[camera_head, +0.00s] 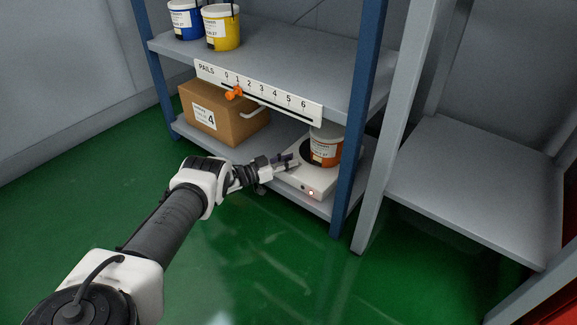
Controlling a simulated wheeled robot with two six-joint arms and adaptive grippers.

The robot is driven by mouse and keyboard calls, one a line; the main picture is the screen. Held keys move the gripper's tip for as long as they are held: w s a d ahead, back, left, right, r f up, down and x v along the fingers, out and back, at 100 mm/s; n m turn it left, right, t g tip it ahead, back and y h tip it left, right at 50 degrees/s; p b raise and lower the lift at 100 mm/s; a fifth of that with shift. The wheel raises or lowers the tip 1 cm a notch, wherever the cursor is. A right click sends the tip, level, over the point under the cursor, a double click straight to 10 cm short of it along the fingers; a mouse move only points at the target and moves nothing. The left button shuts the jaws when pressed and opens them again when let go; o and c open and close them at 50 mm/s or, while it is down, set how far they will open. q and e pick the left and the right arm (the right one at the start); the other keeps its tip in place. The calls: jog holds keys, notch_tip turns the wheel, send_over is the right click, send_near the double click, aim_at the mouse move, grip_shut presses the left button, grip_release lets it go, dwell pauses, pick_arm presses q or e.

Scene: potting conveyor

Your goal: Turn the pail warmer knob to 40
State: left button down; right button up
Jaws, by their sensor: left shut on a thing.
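The pail warmer (297,180) is a flat white unit on the lower shelf, with a red light on its front. A white pail (325,149) with an orange-banded label stands on it. My left gripper (291,162) is at the warmer's left front part, shut on what I take to be the pail warmer knob. The fingers cover the knob, so its dial marks and setting cannot be read. My right gripper is out of view.
A cardboard box (228,118) marked 4 sits left on the lower shelf. Above is a PAILS scale (270,97) with an orange pointer (234,93) near 1. Blue (186,20) and yellow (222,30) pails stand on the upper shelf. The blue post (357,130) is right of the warmer.

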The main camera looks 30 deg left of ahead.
pick_arm(q)
jog(key=shift+m+g+h, duration=0.5)
jog(key=shift+m+h, duration=0.2)
jog(key=shift+h, duration=0.3)
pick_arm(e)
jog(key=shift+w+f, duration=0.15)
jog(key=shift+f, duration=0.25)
pick_arm(q)
jog(key=c, duration=0.9)
grip_release()
jog(key=shift+w, duration=0.1)
jog(key=shift+s+a, duration=0.3)
jog(key=v, duration=1.1)
jog(key=shift+s, duration=0.1)
